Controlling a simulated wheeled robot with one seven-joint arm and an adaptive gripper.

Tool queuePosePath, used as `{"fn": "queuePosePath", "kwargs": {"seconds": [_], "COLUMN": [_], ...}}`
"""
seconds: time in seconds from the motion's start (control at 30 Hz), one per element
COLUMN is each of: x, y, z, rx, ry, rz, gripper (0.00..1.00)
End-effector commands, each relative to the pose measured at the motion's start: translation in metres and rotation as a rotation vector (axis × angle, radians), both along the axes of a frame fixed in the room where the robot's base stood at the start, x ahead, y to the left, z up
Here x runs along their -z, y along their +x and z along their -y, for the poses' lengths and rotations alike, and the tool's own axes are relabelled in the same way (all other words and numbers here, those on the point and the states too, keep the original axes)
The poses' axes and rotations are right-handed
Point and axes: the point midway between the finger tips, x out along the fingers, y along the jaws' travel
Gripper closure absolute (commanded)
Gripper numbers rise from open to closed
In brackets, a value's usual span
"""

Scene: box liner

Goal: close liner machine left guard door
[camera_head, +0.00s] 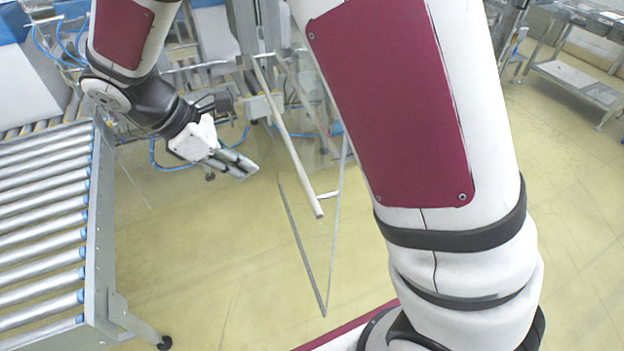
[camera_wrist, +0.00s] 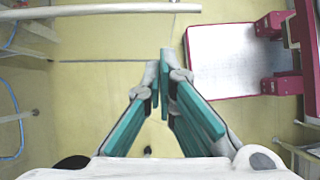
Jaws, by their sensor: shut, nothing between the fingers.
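A clear guard door with thin metal edges (camera_head: 302,246) stands open toward me at the middle of the head view. A pale bar (camera_head: 290,145) runs down along it, with a short stub near its lower end. A pale bar (camera_wrist: 100,11) and a thin grey edge (camera_wrist: 105,61) cross the upper wrist view; they look like parts of the door. My gripper (camera_head: 249,170) is shut and empty, left of the door and seemingly apart from it. Its green-padded fingers (camera_wrist: 163,62) meet in the wrist view. My arm hides part of the door's right side.
A roller conveyor (camera_head: 45,215) with a metal side frame is at the left. Machine frames and blue hoses (camera_head: 165,166) lie behind my gripper. A metal table (camera_head: 580,80) stands at the far right. The yellow floor (camera_head: 220,265) below the door is clear.

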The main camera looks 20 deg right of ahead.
Motion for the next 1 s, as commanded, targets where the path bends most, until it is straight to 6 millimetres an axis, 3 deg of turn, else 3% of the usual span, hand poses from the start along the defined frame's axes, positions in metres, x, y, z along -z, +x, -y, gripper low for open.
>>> {"fn": "queuePosePath", "kwargs": {"seconds": [0.27, 0.67, 0.8, 1.0], "x": [0.021, 0.086, 0.093, 0.101], "y": [-0.003, -0.008, -0.010, -0.010], "z": [0.013, 0.054, 0.073, 0.086], "rx": [-0.002, -0.002, -0.001, -0.002], "ry": [-0.002, -0.002, -0.002, 0.000], "rz": [-0.006, -0.006, -0.003, -0.001], "gripper": [1.00, 1.00, 1.00, 1.00]}}
